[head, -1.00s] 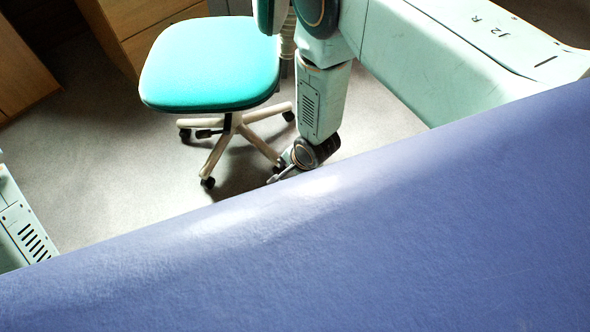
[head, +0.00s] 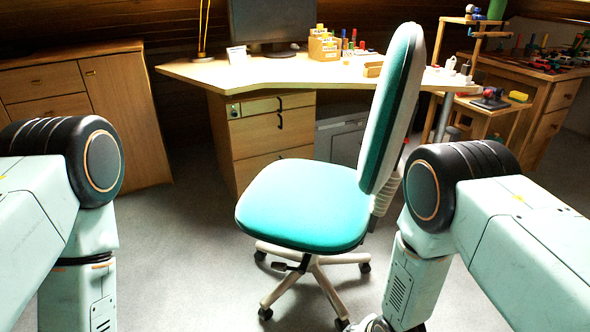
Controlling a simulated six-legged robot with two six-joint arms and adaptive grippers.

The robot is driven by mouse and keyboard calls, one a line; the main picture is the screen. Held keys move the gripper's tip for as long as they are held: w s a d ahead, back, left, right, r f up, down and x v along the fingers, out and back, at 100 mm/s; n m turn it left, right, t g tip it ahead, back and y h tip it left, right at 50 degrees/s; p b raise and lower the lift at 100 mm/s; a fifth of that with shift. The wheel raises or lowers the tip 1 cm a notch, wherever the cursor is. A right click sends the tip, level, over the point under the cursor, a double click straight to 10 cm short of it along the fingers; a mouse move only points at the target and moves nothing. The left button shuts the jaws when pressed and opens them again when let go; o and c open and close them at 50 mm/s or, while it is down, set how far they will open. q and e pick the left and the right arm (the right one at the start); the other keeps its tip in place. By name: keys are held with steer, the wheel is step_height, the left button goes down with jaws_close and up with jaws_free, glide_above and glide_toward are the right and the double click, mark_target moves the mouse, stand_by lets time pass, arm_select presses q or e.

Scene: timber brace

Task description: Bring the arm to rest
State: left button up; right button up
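My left arm (head: 62,200) comes in from the left edge and bends down at a black joint. Its lower link runs out of the bottom of the head view, so the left gripper is out of sight. My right arm (head: 505,215) comes in from the right and bends down at a black joint beside the chair. No timber or brace can be made out.
A turquoise swivel chair (head: 305,205) stands in the middle, close to my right arm. Behind it is a wooden desk (head: 205,75) with a monitor (head: 275,20). A cabinet (head: 125,105) stands left, a workbench (head: 540,80) right. Grey floor (head: 180,230) is free left of the chair.

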arm_select(q)
step_height(320, 180, up, 9)
steer(key=p, duration=0.8)
steer(key=shift+p, duration=0.4)
arm_select(e)
steer(key=s+d+r+n+g, duration=0.1)
steer(key=s+d+r+n, duration=0.1)
steer(key=s+r, duration=0.3)
steer(key=s+d+r+n+g+h, duration=0.1)
steer(key=s+r+n, duration=0.3)
steer(key=s, duration=0.8)
steer(key=s+d+r+n+g, duration=0.2)
steer(key=s+d+r, duration=0.2)
steer(key=s+r, duration=0.3)
steer(key=shift+s+r+n+h, duration=0.15)
steer(key=shift+s+n+h, duration=0.2)
steer(key=shift+s, duration=0.65)
arm_select(q)
steer(key=shift+c, duration=0.4)
arm_select(e)
steer(key=shift+c, duration=0.4)
arm_select(q)
steer(key=shift+c, duration=0.7)
arm_select(e)
steer(key=shift+c, duration=0.7)
arm_select(q)
steer(key=shift+a, duration=0.1)
